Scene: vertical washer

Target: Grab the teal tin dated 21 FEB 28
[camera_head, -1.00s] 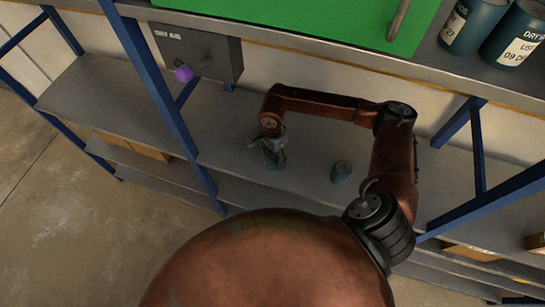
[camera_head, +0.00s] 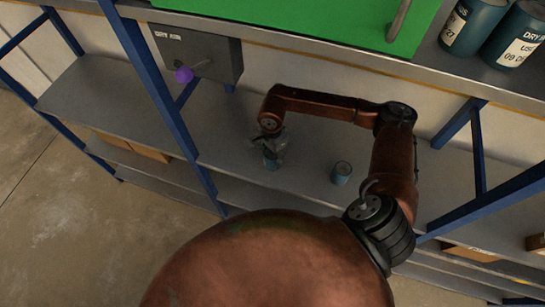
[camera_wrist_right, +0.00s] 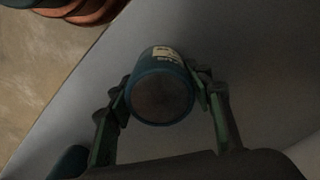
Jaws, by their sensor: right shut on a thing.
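My right gripper (camera_head: 271,150) is shut on a teal tin (camera_head: 270,161) at the grey shelf in the head view. In the right wrist view the teal tin (camera_wrist_right: 162,92) sits between the two fingers of the right gripper (camera_wrist_right: 160,98), with its dark round end facing the camera. A pale label shows on its side, but its date is too small to read. A second teal tin (camera_head: 341,173) stands upright on the shelf to the right, apart from the gripper; its date is not legible. My left gripper is not in view.
The grey shelf (camera_head: 225,115) has blue posts (camera_head: 155,85). A grey box with a purple knob (camera_head: 184,75) hangs at the upper left. A green panel with a handle (camera_head: 397,20) and larger teal containers (camera_head: 471,25) are above. Bare shelf lies between the two small tins.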

